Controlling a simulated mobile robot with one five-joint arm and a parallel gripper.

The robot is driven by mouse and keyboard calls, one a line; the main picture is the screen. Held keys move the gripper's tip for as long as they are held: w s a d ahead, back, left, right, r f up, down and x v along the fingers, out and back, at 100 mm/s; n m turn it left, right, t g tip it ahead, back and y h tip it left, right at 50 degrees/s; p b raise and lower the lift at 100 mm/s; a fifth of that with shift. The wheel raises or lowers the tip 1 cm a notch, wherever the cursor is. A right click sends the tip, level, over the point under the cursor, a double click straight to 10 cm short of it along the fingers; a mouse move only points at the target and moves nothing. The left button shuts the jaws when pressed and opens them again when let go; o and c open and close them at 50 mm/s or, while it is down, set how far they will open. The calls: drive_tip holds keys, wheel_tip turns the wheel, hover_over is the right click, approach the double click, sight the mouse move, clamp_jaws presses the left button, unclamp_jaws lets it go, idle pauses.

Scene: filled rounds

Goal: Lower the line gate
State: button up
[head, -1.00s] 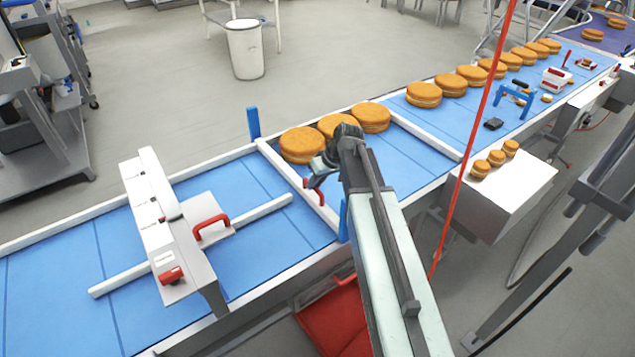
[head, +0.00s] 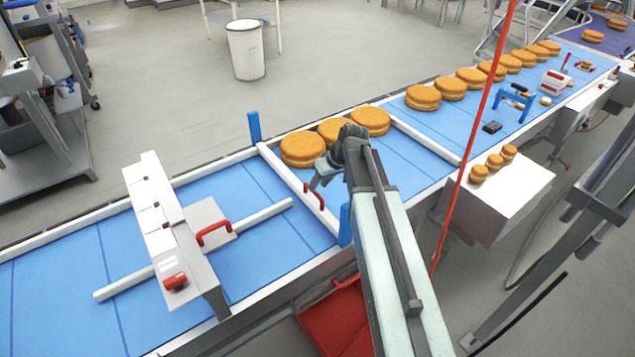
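The line gate appears to be the white bar (head: 283,172) across the blue belt, with a red handle (head: 320,199) near its front end. It spans between a far blue post (head: 254,127) and a near blue post (head: 345,224). The bar looks low over the belt; its exact height is hard to judge. My gripper (head: 314,182) is over the belt, beside the bar and a little above and left of the red handle in the picture. I see no contact with the handle. The fingers are small and seen from behind, so their opening is unclear.
Filled rounds (head: 303,149) sit on the belt just right of the bar, close to my wrist. A white machine bridge (head: 160,230) with red handle stands over the belt at left. A second white bar (head: 425,136) crosses further right. A red cord (head: 470,150) hangs right of my arm.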

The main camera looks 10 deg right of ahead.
drive_tip(key=p+v, duration=0.3)
drive_tip(key=v, duration=0.1)
drive_tip(key=shift+d+r, duration=0.15)
drive_tip(key=shift+r, duration=0.25)
drive_tip(key=shift+r, duration=0.1)
